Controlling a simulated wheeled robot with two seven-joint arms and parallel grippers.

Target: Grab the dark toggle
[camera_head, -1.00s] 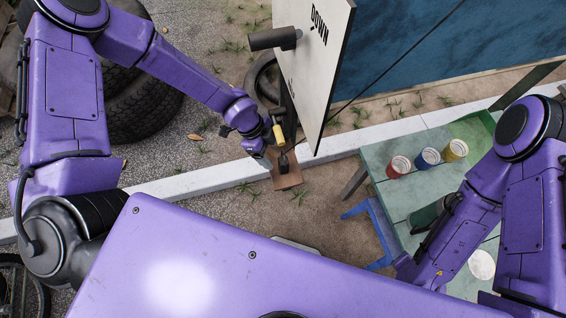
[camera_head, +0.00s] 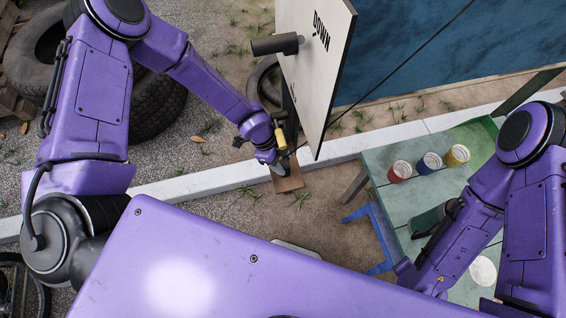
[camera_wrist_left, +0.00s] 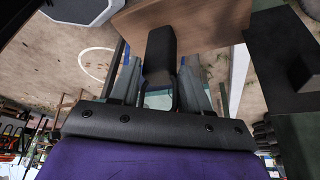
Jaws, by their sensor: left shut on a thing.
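The dark toggle (camera_wrist_left: 160,50) stands out from a brown wooden board (camera_wrist_left: 210,22) in the left wrist view. My left gripper (camera_wrist_left: 162,85) has one finger on each side of the toggle and is shut on it. In the head view the same gripper (camera_head: 280,165) is over the board (camera_head: 288,184), below the white panel's lower edge, and it hides the toggle.
A white panel (camera_head: 311,70) marked DOWN, with a dark cylindrical handle (camera_head: 274,45), stands close above my left gripper. A green table (camera_head: 440,186) at the right holds red, blue and yellow cans. A blue stool (camera_head: 376,235) stands beside it. Tyres (camera_head: 160,105) lie at the left.

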